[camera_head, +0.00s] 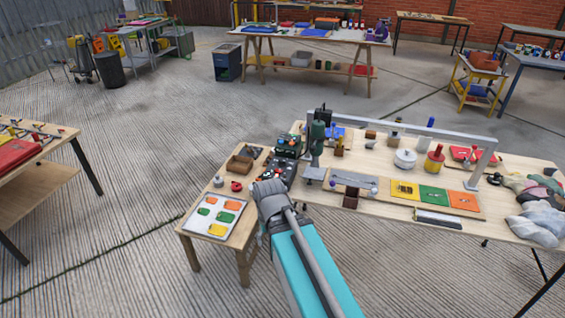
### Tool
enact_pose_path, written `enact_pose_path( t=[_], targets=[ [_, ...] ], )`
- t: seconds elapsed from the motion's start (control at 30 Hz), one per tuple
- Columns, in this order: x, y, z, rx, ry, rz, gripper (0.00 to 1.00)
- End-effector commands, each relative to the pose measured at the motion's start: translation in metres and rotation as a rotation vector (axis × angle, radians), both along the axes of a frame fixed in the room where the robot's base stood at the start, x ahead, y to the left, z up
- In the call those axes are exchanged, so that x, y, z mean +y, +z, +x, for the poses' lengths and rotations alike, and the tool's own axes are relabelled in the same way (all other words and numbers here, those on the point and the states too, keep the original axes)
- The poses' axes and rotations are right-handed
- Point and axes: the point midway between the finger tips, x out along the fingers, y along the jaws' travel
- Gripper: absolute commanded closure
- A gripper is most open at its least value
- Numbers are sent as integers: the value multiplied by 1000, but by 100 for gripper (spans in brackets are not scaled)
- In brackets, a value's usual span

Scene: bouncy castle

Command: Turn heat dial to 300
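A dark control box (280,170) with small coloured knobs sits at the right edge of the small wooden side table. A second dark device (288,145) stands just behind it. Either could carry the heat dial, but the dial and its numbers are too small to make out. My gripper (268,188) is at the end of my grey and teal arm, low in the middle of the view. In the picture it lies just below the control box, over the table's right side. Its fingers are seen from behind, and I cannot tell whether they touch anything.
The side table (222,258) also holds a white board (193,218) with coloured pieces, a wooden tray (233,168) and a red ring (236,186). The long workbench (400,214) at right carries a grey metal frame (425,131), a white pot (405,158) and coloured panels.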

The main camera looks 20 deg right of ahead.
Motion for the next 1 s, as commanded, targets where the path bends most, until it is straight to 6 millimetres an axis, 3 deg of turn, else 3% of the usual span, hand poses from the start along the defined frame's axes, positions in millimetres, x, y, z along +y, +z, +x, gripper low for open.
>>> enact_pose_path(
  t=[0.17,0.37,1.0],
  targets=[
    [-2,1,9,0,-35,0,19],
    [-9,6,45,0,-192,0,19],
    [-70,31,229,0,-1140,-1,19]
  ],
)
